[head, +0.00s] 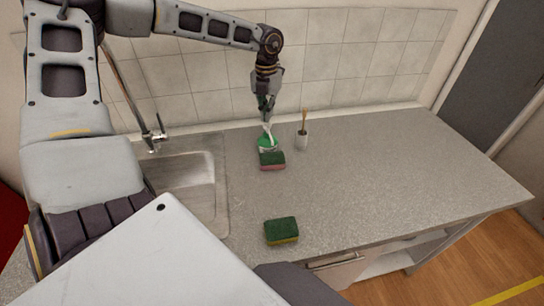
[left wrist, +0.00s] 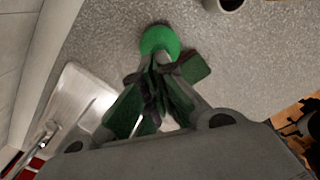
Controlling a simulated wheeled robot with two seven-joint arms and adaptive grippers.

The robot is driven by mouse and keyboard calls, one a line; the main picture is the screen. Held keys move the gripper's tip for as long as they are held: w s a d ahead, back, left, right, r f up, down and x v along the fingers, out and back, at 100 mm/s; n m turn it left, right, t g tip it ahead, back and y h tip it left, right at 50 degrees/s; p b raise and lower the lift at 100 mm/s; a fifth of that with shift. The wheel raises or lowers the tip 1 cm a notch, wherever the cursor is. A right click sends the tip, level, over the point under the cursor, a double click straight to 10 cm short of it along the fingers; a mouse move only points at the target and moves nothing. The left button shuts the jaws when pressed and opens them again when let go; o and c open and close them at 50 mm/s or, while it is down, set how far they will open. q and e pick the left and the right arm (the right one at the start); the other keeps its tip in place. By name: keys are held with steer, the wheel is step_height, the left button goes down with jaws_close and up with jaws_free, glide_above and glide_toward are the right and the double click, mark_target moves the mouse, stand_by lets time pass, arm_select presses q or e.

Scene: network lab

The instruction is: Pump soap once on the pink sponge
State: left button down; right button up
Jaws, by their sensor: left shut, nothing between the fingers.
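The green soap bottle (head: 267,144) with a pale pump top stands upright at the back of the counter. It also shows in the left wrist view (left wrist: 159,38), partly hidden behind my fingers. The pink sponge (head: 272,162), with a green top, lies right in front of the bottle; its green top shows in the left wrist view (left wrist: 197,68), partly covered by a finger. My left gripper (head: 265,108) points down directly over the pump, shut and empty. In the left wrist view its fingertips (left wrist: 154,68) overlap the bottle; I cannot tell whether they touch the pump. My right gripper is not in view.
A second sponge (head: 281,231), yellow with a green top, lies near the front edge. A white cup (head: 302,140) holding a brush stands just right of the bottle. A sink (head: 190,172) with a tap (head: 155,135) is at left. The counter's right side is clear.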

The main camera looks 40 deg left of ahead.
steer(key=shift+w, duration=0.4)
arm_select(q)
steer(key=shift+f, duration=0.1)
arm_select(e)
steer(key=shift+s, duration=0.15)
arm_select(q)
steer(key=shift+f, duration=0.2)
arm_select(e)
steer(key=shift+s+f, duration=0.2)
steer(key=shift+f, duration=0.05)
arm_select(q)
steer(key=shift+f+b, duration=0.55)
steer(key=shift+b, duration=0.25)
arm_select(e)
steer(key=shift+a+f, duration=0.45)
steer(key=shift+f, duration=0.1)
arm_select(q)
steer(key=shift+f, duration=0.2)
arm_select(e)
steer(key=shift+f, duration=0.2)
